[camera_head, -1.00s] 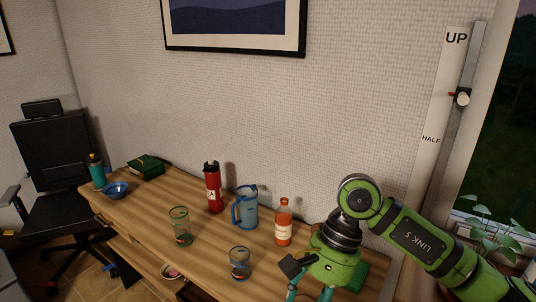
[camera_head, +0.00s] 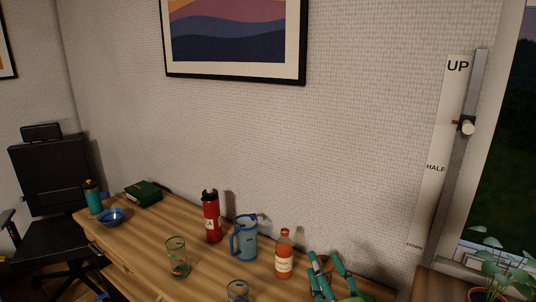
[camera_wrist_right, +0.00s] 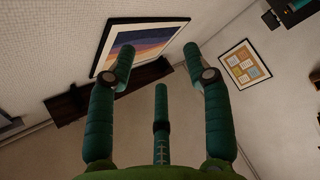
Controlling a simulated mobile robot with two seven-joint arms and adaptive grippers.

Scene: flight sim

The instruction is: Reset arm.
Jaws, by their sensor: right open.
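My right gripper (camera_head: 326,258) is at the lower right of the head view, in front of the right end of the wooden table (camera_head: 140,245). Its green fingers point up and are spread. In the right wrist view the gripper (camera_wrist_right: 159,55) shows several fingers apart with nothing between them, facing a wall with pictures. Only the fingers and a bit of green body show in the head view; the rest of the arm is out of frame. My left gripper is not in view.
An orange bottle (camera_head: 284,256) stands just left of the gripper. A blue pitcher (camera_head: 246,238), red flask (camera_head: 211,215), glass (camera_head: 177,258) and second glass (camera_head: 238,291) stand further left. A plant (camera_head: 497,270) and lever panel (camera_head: 447,145) are at right.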

